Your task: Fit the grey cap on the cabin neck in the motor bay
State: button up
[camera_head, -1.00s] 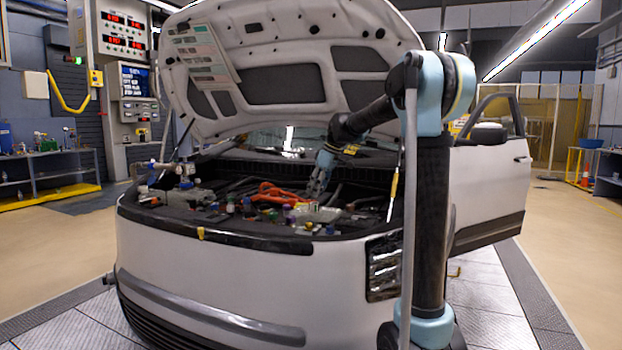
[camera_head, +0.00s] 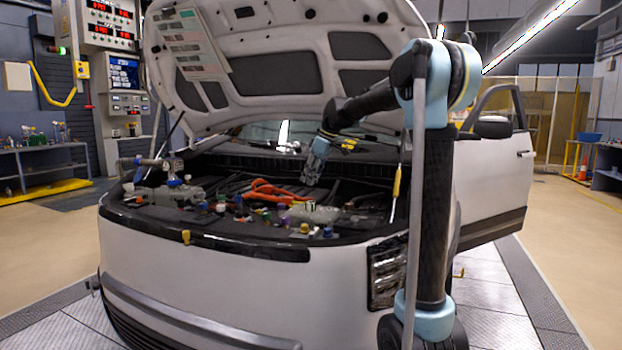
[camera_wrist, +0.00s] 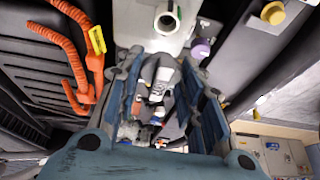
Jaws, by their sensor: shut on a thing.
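My gripper (camera_head: 311,179) hangs over the middle of the motor bay, tilted down; the wrist view shows its two blue fingers (camera_wrist: 165,68) close together. A grey piece (camera_wrist: 161,76) shows between them, seemingly the grey cap, largely hidden by the fingers. Ahead of the fingertips, an open neck (camera_wrist: 166,22) with a white rim and green edge stands on a white tank (camera_wrist: 138,22). I see no label on it, so I cannot tell whether it is the cabin neck. The grey piece is apart from it. The white tank also shows in the head view (camera_head: 318,214).
Orange hoses (camera_head: 268,191) lie left of my gripper. A purple cap (camera_wrist: 201,48) and a yellow cap (camera_wrist: 273,13) are right of the open neck in the wrist view. The raised hood (camera_head: 290,50) hangs above, and a prop rod (camera_head: 398,185) stands right of the bay.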

jog(key=shift+f, duration=2.8)
jog(key=shift+s+f, duration=0.1)
jog(key=shift+f, duration=1.3)
jog(key=o, duration=1)
jog(key=v, duration=1.1)
jog(key=shift+r, duration=0.4)
jog(key=shift+d, duration=0.15)
